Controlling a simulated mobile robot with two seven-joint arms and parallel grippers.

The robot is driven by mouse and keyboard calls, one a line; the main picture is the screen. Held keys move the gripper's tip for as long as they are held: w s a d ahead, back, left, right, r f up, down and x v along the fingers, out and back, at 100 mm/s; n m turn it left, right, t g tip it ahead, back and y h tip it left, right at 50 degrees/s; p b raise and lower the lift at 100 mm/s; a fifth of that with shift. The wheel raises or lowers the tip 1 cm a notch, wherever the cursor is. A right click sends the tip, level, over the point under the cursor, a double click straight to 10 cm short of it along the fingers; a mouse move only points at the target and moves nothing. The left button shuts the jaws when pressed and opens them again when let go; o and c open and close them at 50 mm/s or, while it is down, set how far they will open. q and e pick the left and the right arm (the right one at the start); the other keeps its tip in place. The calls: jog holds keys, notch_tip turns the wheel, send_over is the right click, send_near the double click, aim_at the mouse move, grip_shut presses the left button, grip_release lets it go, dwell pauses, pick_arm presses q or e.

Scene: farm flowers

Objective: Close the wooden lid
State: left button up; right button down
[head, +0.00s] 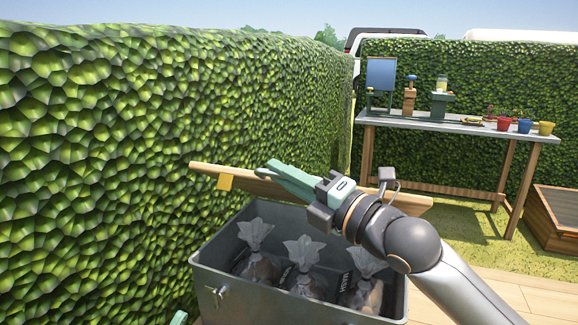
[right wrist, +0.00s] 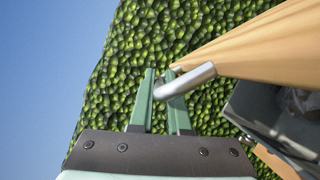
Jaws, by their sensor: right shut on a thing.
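The wooden lid (head: 412,203) is raised and tilted above a grey metal box (head: 225,285). The box is open at the front, and several clear bags (head: 303,270) stand inside. My right gripper (head: 275,172) reaches across the lid from the right in the head view. In the right wrist view, its green fingers (right wrist: 163,92) are shut on a silver handle (right wrist: 198,76) at the edge of the lid (right wrist: 275,42). A small green tip at the bottom edge of the head view looks like my left gripper (head: 178,318); its jaws are cut off.
A tall hedge (head: 120,140) stands close to the left of the box and behind it. A work table (head: 450,122) with pots and tools stands at the back right. A wooden planter (head: 553,215) is at the right edge. Boards and grass lie on the right.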

pick_arm(q)
jog(key=s+r+m+h+b, duration=0.1)
jog(key=s+r+m+h, duration=0.2)
jog(key=s+h, duration=0.1)
notch_tip(320, 180, down, 12)
jog(key=d+b, duration=0.1)
jog(key=b, duration=1)
jog(key=shift+d+r+n, duration=0.15)
jog(key=shift+r+n, duration=0.05)
jog(key=shift+n, duration=0.2)
pick_arm(e)
jog(key=s+a+f+n+y, duration=0.1)
jog(key=s+f+n, duration=0.1)
jog(key=f, duration=0.9)
jog(key=s+a+f+n+y, duration=0.1)
jog(key=s+f, duration=0.3)
jog(key=f, duration=0.6)
jog(key=shift+s+a+f+n, duration=0.15)
jog(key=shift+s+f+n, duration=0.2)
jog(key=shift+n, duration=0.55)
jog(key=shift+f, duration=0.15)
jog(key=c, duration=1.3)
grip_release()
jog(key=shift+c, duration=0.2)
jog(key=o, duration=0.4)
jog(key=shift+w, duration=0.1)
jog(key=shift+o, duration=0.3)
